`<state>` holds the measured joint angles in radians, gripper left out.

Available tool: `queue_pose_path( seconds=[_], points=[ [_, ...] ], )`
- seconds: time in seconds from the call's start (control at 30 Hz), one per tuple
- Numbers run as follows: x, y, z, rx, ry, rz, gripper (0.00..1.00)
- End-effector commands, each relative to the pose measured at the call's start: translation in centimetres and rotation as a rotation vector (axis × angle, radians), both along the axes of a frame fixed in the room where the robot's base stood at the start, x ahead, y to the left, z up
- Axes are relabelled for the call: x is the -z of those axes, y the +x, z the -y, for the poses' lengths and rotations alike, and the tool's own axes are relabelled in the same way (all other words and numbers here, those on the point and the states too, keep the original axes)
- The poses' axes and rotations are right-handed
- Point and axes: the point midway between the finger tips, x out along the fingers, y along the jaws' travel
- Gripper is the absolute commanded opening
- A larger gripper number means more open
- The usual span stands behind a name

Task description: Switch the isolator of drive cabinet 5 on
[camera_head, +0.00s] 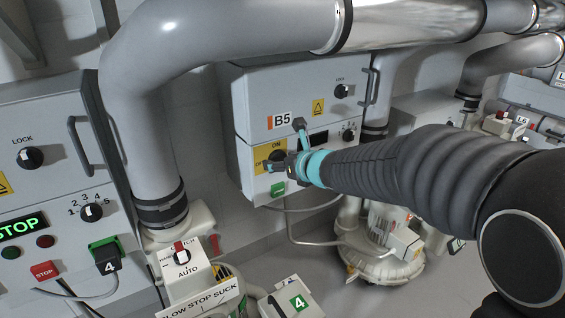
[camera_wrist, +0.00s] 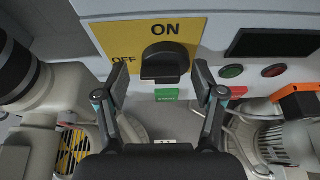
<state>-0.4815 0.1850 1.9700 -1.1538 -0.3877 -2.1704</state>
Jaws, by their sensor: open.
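Drive cabinet 5 is the pale box (camera_head: 288,90) marked B5, at the middle of the head view. Its isolator is a black rotary knob (camera_wrist: 165,62) on a yellow plate (camera_wrist: 118,38), with ON above and OFF to the left. The knob's handle appears to lie crosswise, in line with OFF. In the head view the knob is mostly hidden behind my gripper (camera_head: 284,146). In the wrist view my gripper (camera_wrist: 161,80) is open, with one finger on each side of the knob. Gaps show on both sides; nothing is held.
A green and a red button (camera_wrist: 273,71) sit right of the isolator. A large grey pipe (camera_head: 140,110) runs left of and above the cabinet. Another cabinet (camera_head: 40,110) with a lit STOP display stands at left. A blower (camera_head: 385,250) sits low, behind my arm.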

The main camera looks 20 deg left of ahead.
Motion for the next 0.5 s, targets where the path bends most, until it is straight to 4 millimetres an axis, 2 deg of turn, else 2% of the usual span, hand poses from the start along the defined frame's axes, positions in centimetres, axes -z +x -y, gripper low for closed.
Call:
queue_pose_path(
  seconds=[0.3, 0.5],
  points=[
    [0.06, 0.14, -0.13, 0.001, 0.0, 0.0, 0.69],
    [0.07, 0.05, -0.24, -0.002, 0.0, 0.0, 0.19]
  ],
)
